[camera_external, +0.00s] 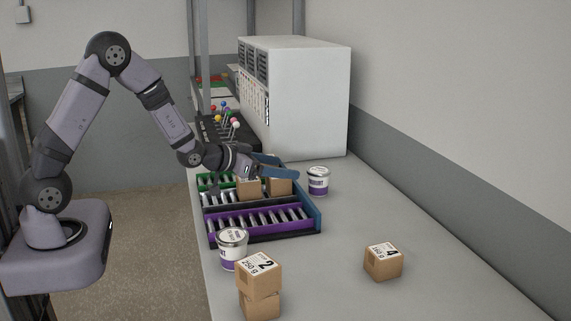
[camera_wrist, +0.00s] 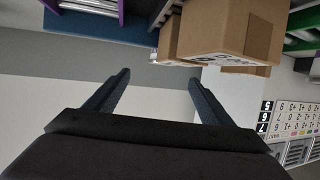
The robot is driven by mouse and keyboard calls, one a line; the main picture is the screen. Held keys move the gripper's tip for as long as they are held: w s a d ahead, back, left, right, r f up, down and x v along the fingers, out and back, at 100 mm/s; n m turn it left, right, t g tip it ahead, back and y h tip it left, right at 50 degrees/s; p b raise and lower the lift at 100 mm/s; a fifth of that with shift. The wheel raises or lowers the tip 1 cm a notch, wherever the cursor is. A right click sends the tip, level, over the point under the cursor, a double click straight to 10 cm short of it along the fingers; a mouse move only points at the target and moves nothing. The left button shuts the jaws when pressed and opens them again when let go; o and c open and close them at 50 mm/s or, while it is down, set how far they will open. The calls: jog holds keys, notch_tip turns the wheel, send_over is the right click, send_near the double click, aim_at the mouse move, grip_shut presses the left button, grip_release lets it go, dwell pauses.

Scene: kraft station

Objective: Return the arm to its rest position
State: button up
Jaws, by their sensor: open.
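My gripper (camera_external: 276,171) is over the far part of the roller rack in the external view, close to two kraft boxes there. In the wrist view my gripper (camera_wrist: 155,92) has its two dark fingers spread apart with nothing between them. A kraft box (camera_wrist: 228,30) shows just past the fingertips, with part of another box (camera_wrist: 168,40) beside it. In the external view the left box (camera_external: 248,189) and the right box (camera_external: 279,187) sit on the rack, partly hidden by my gripper.
The rack has a purple front rail (camera_external: 255,219) and a blue end wall (camera_external: 308,205). White tubs stand behind (camera_external: 318,181) and in front (camera_external: 232,249) of it. Stacked boxes (camera_external: 259,275) and a single box (camera_external: 383,261) are on the table. A white cabinet (camera_external: 310,100) stands behind.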

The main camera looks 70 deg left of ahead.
jog(key=s+d+g, duration=0.1)
jog(key=d, duration=0.1)
jog(key=s+d+m+g+p, duration=0.1)
jog(key=d, duration=0.1)
jog(key=s+d+g+h, duration=0.1)
jog(key=s+d, duration=0.1)
jog(key=shift+r+m, duration=0.25)
jog(key=shift+m, duration=0.05)
jog(key=s+d+f+g, duration=0.2)
jog(key=s+d+g, duration=0.1)
jog(key=s, duration=0.6)
jog(key=s+d+f+g+h, duration=0.1)
jog(key=s+d+g, duration=0.3)
jog(key=s, duration=0.5)
jog(key=s+d+f+m+g+h, duration=0.1)
jog(key=s+d+f+g, duration=0.2)
jog(key=s+d, duration=0.4)
jog(key=s+b, duration=0.1)
jog(key=s, duration=0.2)
jog(key=shift+d+f+g, duration=0.15)
jog(key=shift+f+g, duration=0.25)
jog(key=shift+w, duration=0.1)
jog(key=shift+c, duration=0.4)
